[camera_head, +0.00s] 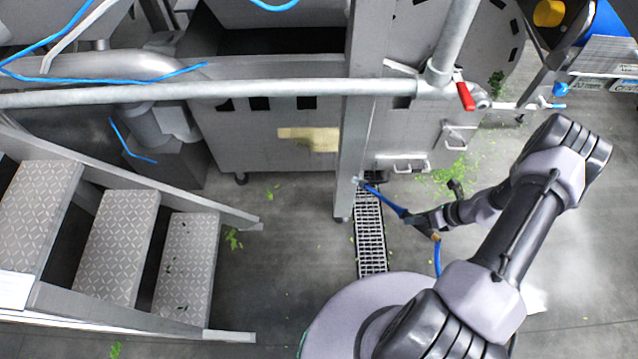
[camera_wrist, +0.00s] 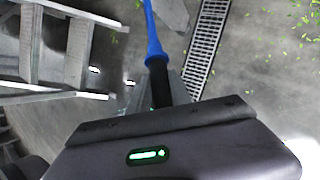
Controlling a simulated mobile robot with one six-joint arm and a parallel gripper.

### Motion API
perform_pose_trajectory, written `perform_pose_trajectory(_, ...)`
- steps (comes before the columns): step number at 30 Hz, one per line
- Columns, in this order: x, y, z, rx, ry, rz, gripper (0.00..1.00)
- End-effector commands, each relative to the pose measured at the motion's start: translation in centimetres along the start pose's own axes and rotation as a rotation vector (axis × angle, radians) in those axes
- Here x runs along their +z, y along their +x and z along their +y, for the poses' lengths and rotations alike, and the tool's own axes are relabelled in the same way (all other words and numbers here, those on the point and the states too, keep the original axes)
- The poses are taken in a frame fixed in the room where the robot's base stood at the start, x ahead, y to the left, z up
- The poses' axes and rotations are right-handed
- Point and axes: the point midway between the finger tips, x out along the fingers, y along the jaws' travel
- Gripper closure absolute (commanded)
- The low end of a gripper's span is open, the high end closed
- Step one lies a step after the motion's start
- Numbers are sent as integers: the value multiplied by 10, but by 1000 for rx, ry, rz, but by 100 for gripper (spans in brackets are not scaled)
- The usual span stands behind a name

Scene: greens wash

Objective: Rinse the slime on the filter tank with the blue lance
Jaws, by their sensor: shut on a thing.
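My gripper (camera_head: 430,219) is shut on the blue lance (camera_head: 384,198) beside the steel post, above the floor drain. The lance points up and left, its tip close to the post's lower part. In the wrist view the blue lance (camera_wrist: 153,38) runs away from the gripper, its dark grip (camera_wrist: 160,88) at the jaws. A blue hose hangs below the gripper in the head view. The grey tank (camera_head: 265,140) stands behind the post, with a yellowish patch (camera_head: 308,139) on its lower side. I cannot tell whether this is the filter tank or the patch its slime.
Metal steps (camera_head: 118,235) stand at the left. A drain grate (camera_head: 371,235) runs along the floor, also visible in the wrist view (camera_wrist: 206,45). A pipe with a red valve lever (camera_head: 465,96) crosses above. Green leaf scraps (camera_head: 445,178) litter the floor.

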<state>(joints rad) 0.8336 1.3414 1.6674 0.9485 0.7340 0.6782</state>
Motion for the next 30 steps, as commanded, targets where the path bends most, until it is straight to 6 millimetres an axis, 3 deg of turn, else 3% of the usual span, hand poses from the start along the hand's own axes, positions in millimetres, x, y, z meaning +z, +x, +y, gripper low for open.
perform_pose_trajectory(30, -21, -35, -59, 0, 1, 0, 100)
